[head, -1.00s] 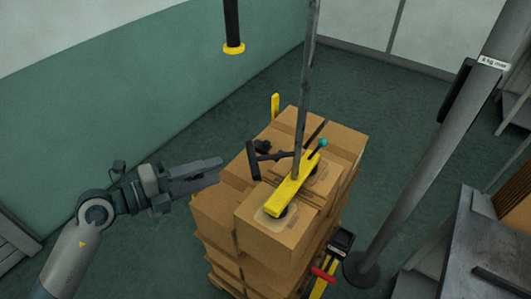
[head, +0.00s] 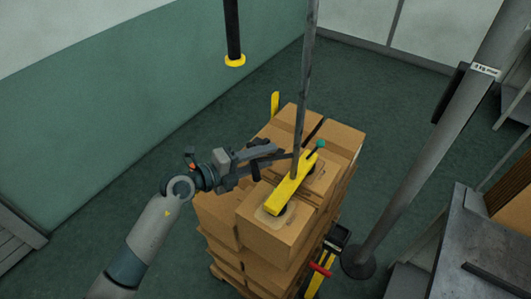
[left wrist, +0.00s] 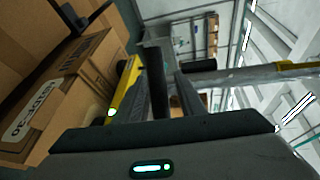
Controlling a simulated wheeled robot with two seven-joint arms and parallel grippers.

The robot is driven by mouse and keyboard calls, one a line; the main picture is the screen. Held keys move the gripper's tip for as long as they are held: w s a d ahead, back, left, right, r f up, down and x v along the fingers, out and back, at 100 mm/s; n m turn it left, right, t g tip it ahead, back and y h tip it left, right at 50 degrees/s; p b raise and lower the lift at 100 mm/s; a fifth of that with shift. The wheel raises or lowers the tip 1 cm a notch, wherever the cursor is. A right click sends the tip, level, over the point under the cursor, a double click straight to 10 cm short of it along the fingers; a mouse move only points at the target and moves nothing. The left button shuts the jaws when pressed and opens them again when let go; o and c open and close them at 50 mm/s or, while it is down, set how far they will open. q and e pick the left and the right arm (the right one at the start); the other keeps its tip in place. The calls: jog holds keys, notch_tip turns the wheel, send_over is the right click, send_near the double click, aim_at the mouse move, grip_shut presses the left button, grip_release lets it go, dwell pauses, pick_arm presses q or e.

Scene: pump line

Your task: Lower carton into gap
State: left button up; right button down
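The carton (head: 268,240) is a brown box at the near end of the stack's top layer. A yellow lifting bar (head: 286,193) with dark suction pads lies over it and the carton behind, hung from a grey upright tube (head: 304,85). Whether the carton bears on the layer below is hard to tell. My left gripper (head: 280,155) is open, its fingers beside the tube and the bar's dark handle. In the left wrist view the fingers (left wrist: 170,95) are apart, with the yellow bar (left wrist: 126,85) and a labelled carton (left wrist: 60,105) to their left. My right gripper is out of view.
Stacked cartons (head: 340,138) stand on a pallet.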

pick_arm(q)
jog(key=shift+w+d+f, duration=0.1)
jog(key=shift+w+d, duration=0.1)
jog(key=shift+d, duration=0.1)
grip_shut()
notch_tip(320, 180, down, 8)
jog(key=b, duration=0.3)
jog(key=shift+s+f+b, duration=0.1)
jog(key=shift+f+b, duration=0.1)
jog(key=shift+b, duration=0.1)
jog(key=shift+f, duration=0.35)
jog(key=shift+r, duration=0.1)
grip_release()
jog(key=shift+r, duration=0.1)
